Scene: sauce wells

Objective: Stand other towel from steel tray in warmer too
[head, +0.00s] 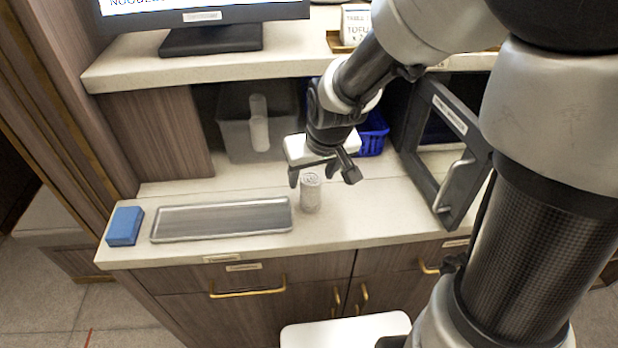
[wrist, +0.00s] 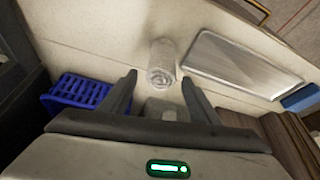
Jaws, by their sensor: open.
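A rolled, speckled white towel (head: 311,196) stands upright on the counter just off the right end of the steel tray (head: 222,234). The tray looks empty. My gripper (head: 322,178) is open and empty, pointing down close to this towel. In the wrist view the towel (wrist: 161,60) shows beyond and between the spread fingertips (wrist: 159,79). Another white roll (head: 259,125) stands in the grey bin (head: 236,140) at the back. A dark-framed door with a pale handle (head: 432,155) stands open at the right; its label is too small to read.
A blue block (head: 124,226) lies left of the tray. A blue basket (head: 373,135) is at the back behind my gripper. A shelf (head: 200,68) with a monitor overhangs the back. The counter's front strip is clear.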

